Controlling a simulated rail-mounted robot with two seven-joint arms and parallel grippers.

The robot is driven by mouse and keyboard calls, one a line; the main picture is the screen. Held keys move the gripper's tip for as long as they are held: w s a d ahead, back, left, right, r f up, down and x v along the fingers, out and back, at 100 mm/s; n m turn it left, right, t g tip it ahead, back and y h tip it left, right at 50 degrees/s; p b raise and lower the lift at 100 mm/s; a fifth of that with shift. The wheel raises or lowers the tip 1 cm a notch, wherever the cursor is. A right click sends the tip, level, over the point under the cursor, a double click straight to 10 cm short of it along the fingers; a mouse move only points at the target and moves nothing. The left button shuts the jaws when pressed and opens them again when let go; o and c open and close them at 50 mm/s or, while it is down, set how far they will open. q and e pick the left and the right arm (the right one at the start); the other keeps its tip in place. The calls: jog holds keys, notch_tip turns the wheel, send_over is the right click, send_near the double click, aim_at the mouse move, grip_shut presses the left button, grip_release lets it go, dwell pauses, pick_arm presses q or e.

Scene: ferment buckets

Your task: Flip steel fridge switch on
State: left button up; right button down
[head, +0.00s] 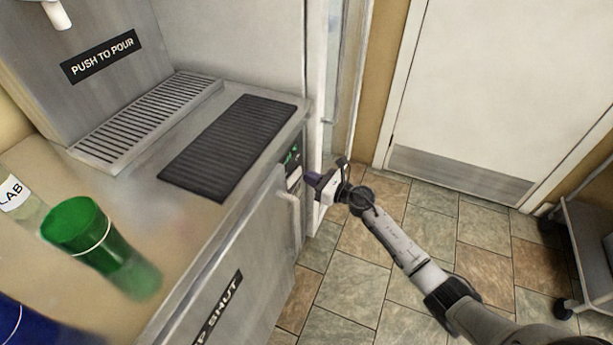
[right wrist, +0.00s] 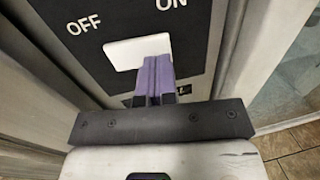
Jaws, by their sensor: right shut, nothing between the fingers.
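The steel fridge (head: 235,270) stands at the left, with a small dark control panel and a green-lit display (head: 292,156) at its right front end. In the right wrist view, the white switch (right wrist: 122,52) sits on a dark plate (right wrist: 95,60) marked OFF at left and ON at right. My right gripper (head: 309,179) is at the panel; its purple fingers (right wrist: 154,64) are shut and empty. The fingertips overlap the switch's right part, on the ON side; I cannot tell whether they touch. They hide part of the switch, and its tilt is unclear. My left gripper is out of view.
A green cup (head: 85,235) and a labelled clear vessel (head: 22,205) stand on the steel top beside a black ribbed mat (head: 228,147). A fridge door handle (head: 290,220) is just below the panel. Open tiled floor lies right; a cart (head: 585,245) stands far right.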

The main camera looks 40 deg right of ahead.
jog(key=shift+x, duration=0.8)
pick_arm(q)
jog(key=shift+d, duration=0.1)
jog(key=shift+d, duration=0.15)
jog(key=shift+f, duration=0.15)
pick_arm(e)
jog(key=y+b, duration=0.1)
jog(key=b, duration=0.1)
jog(key=shift+w+f+n+g+b, duration=0.3)
jog(key=shift+w+f+n+b, duration=0.05)
jog(key=shift+f+n+b, duration=0.05)
jog(key=shift+r+p, duration=0.45)
jog(key=shift+s+f, duration=0.1)
jog(key=shift+s, duration=0.1)
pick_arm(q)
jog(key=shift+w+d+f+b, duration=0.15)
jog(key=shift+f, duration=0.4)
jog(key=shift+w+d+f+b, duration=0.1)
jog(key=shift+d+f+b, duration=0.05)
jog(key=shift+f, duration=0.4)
pick_arm(e)
jog(key=s+d, duration=0.8)
jog(key=s, duration=0.3)
jog(key=shift+d, duration=0.2)
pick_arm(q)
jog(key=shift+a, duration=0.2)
pick_arm(e)
jog(key=shift+w, duration=0.1)
